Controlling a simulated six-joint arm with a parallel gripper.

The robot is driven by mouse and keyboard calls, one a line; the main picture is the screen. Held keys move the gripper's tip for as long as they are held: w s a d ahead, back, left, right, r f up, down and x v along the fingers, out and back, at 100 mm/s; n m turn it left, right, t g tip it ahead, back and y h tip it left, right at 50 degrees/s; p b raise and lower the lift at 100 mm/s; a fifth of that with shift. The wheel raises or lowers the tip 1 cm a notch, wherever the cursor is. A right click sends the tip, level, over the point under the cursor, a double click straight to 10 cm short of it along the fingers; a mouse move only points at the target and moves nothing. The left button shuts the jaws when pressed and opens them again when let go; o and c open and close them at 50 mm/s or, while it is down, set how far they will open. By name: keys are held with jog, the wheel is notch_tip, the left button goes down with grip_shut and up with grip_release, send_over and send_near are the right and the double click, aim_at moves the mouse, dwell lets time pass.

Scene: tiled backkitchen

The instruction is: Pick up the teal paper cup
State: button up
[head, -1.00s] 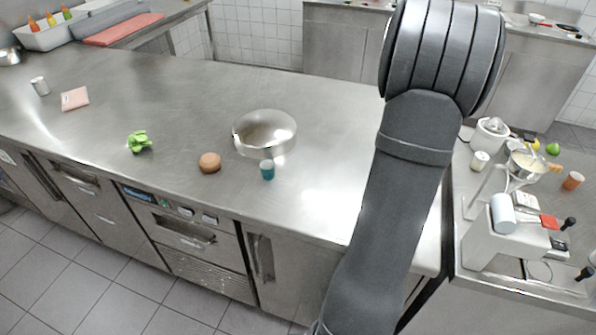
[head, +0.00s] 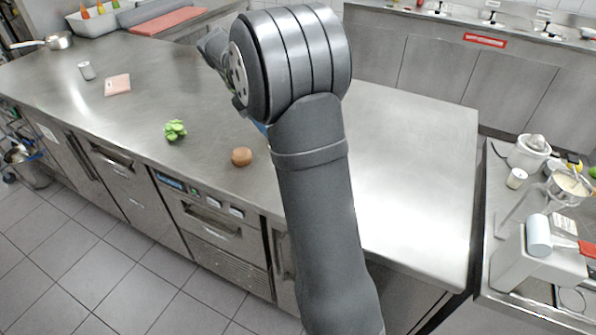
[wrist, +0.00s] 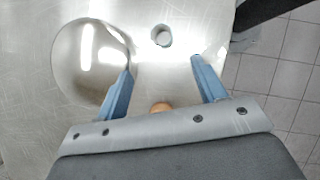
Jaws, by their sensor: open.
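The teal paper cup (wrist: 162,36) shows in the wrist view, seen from above, just beyond the gap between my fingertips. Its inside looks grey, with a thin teal edge. In the head view my arm hides it. My gripper (wrist: 162,66) is open, its two blue fingers wide apart with nothing between the tips. The fingers and the cup are apart. In the head view the gripper is mostly hidden behind my arm.
A round metal bowl (wrist: 84,75) lies close beside the left finger. A brown bun (head: 241,157) sits on the steel counter (head: 410,150), near its front edge.

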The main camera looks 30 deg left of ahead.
jog(key=shift+n, duration=0.3)
jog(key=x, duration=0.7)
jog(key=s+x, duration=0.1)
jog(key=x, duration=0.3)
jog(key=shift+a+f, duration=0.25)
jog(key=shift+a, duration=0.1)
jog(key=shift+w+x, duration=0.15)
jog(key=shift+x, duration=1.35)
jog(key=shift+w+x, duration=0.2)
jog(key=shift+x, duration=1.25)
jog(key=shift+r, duration=0.1)
jog(key=shift+c, duration=0.4)
jog(key=c, duration=1)
